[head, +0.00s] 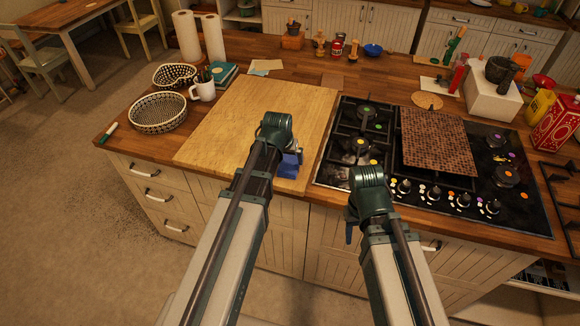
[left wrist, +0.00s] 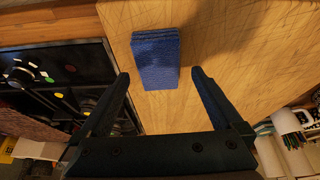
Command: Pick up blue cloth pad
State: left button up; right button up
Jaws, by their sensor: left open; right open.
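The blue cloth pad (head: 288,169) lies on the wooden board (head: 235,115) near its front right corner, partly hidden by my left arm in the head view. In the left wrist view, the pad (left wrist: 156,58) looks like a thick, folded, textured block. My left gripper (left wrist: 161,76) is open and empty. Its fingertips are spread to either side of the pad's near end in that view; I cannot tell how high they are above the board. My right gripper (head: 351,232) is open in front of the counter, below the stove's edge, mostly hidden by its own wrist.
The gas stove (head: 335,172) with a brown mat (head: 436,141) is right of the board. A white mug (head: 203,91), a patterned basket (head: 158,113) and paper rolls (head: 213,38) stand to the left. The board is otherwise clear.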

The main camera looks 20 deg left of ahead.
aim_at(289, 164)
pick_arm(q)
jog(key=b+x, duration=0.4)
jog(key=x, duration=0.1)
jog(key=shift+d+f, duration=0.1)
jog(key=shift+s, duration=0.1)
jog(key=c, duration=1.2)
jog(key=shift+o, duration=0.2)
jog(key=shift+r, duration=0.2)
jog(key=shift+r+p, duration=0.8)
jog(key=shift+p, duration=0.1)
notch_tip(289, 164, up, 2)
jog(key=shift+r+p, duration=0.1)
jog(key=shift+p, duration=0.9)
jog(key=s+d+r+p, duration=0.1)
jog(key=s+d, duration=1)
jog(key=shift+s, duration=0.3)
